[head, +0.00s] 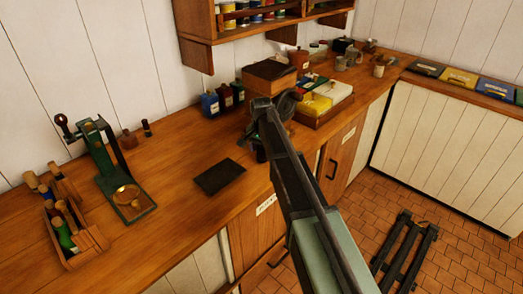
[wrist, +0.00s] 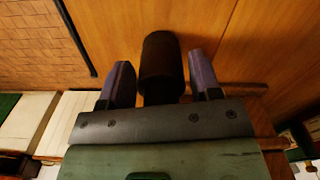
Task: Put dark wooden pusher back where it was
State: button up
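The dark wooden pusher shows in the wrist view as a dark, near-black cylinder (wrist: 161,62) with a narrower part toward my palm. A small dark upright piece (head: 147,128) stands beside a brown block (head: 128,139) at the back of the counter, behind the green press (head: 121,180).
A dark mat (head: 219,177) lies on the wooden counter, with clear wood around it. Small bottles (head: 225,98), a dark-topped box (head: 269,75) and a tray of coloured boxes (head: 322,103) stand behind my gripper. A shelf (head: 250,30) hangs above.

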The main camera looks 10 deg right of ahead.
jog(key=shift+o, duration=1)
jog(key=shift+r, duration=0.1)
notch_tip(320, 180, up, 12)
jog(key=p, duration=1.2)
jog(key=shift+r+p, duration=0.25)
jog(key=shift+p, duration=0.05)
jog(key=shift+s+f, duration=0.1)
jog(key=shift+s, duration=0.1)
jog(key=s+n, duration=0.8)
jog(key=s, duration=2.2)
jog(key=shift+s+d, duration=0.2)
jog(key=shift+s, duration=0.1)
